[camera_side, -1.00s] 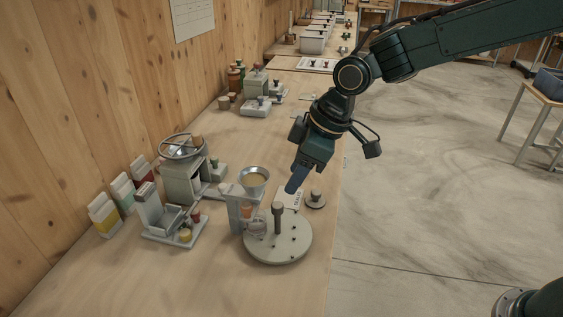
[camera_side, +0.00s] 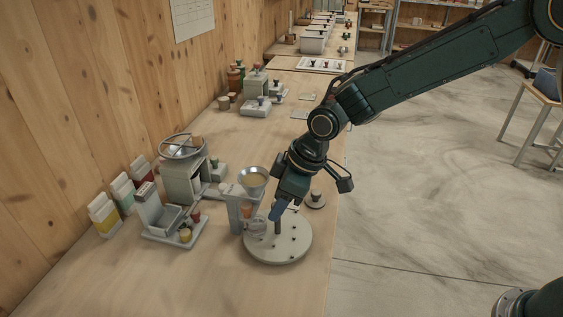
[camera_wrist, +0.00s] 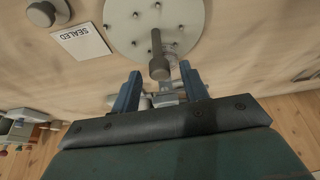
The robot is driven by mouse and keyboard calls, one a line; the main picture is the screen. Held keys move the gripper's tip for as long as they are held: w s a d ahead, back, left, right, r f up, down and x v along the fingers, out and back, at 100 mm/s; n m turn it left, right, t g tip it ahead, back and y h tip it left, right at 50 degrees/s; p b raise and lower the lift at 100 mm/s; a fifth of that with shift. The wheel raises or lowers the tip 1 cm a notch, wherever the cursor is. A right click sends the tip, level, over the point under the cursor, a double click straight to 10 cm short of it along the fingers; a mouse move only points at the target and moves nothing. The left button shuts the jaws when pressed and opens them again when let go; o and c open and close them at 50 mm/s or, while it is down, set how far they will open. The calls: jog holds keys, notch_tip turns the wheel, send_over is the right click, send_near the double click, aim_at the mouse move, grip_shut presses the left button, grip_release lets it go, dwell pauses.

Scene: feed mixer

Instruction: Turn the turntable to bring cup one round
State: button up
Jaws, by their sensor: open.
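The round pale grey turntable (camera_side: 293,249) lies on the bench at the front, with small dark pegs on its top. It also shows in the wrist view (camera_wrist: 190,20). An upright grey post (camera_side: 277,227) stands on it; its round knob (camera_wrist: 159,70) shows in the wrist view. My gripper (camera_side: 276,213) is open at the top of this post, a blue finger on each side of the knob in the wrist view. I cannot tell whether the fingers touch it. A clear cup (camera_side: 256,229) stands at the turntable's left edge; no number is readable.
A grey stand with a funnel (camera_side: 255,180) rises close at the turntable's left. A small knobbed disc (camera_side: 316,200) and a card reading SEALED (camera_wrist: 82,42) lie beside the turntable. A scale-like tray unit (camera_side: 170,222) stands further left. The bench front is clear.

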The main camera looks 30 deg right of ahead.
grip_shut()
jog(key=shift+m+h, duration=0.3)
jog(key=shift+m, duration=0.6)
jog(key=shift+t, duration=0.3)
grip_release()
jog(key=shift+r, duration=0.1)
